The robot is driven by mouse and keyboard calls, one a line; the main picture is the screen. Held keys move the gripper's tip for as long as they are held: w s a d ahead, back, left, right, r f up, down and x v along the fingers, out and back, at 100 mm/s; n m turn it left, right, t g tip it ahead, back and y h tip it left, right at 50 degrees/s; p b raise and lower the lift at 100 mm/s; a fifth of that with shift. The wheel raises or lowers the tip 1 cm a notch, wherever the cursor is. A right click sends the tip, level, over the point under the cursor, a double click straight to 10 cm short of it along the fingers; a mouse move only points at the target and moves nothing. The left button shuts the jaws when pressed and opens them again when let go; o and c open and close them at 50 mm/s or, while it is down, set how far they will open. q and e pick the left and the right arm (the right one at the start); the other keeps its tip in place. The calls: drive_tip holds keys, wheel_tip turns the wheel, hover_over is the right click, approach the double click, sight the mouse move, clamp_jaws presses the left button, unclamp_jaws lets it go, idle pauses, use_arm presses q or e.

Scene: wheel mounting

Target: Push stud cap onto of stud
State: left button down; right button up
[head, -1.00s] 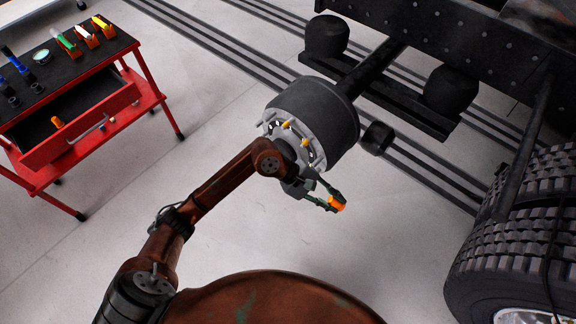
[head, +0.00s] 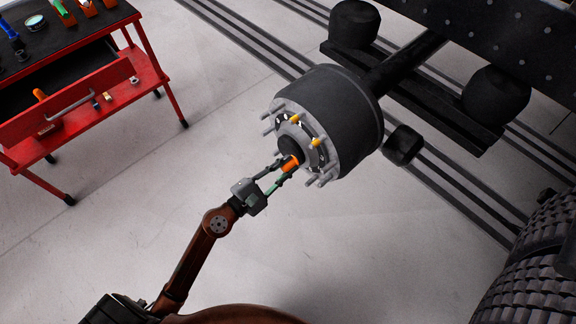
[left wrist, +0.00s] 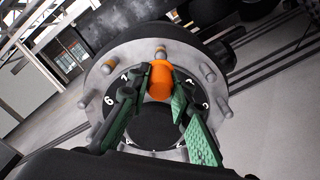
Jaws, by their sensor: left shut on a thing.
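My left gripper (head: 282,169) is shut on an orange stud cap (head: 290,164) in front of the wheel hub. Yellow caps sit on two upper studs (head: 295,118). I cannot tell whether the held cap touches anything. My right gripper is not in view.
A red tool cart (head: 90,100) with an open drawer stands at the left. A large tyre (head: 535,240) is at the lower right. The dark truck frame (head: 480,40) and axle lie behind the hub. The floor between cart and hub is clear.

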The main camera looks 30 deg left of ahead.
sight(294, 160)
use_arm(q)
drive_tip(key=shift+s, duration=0.1)
drive_tip(key=shift+d+r, duration=0.1)
drive_tip(key=shift+p+x, duration=0.5)
drive_tip(key=shift+x, duration=2.35)
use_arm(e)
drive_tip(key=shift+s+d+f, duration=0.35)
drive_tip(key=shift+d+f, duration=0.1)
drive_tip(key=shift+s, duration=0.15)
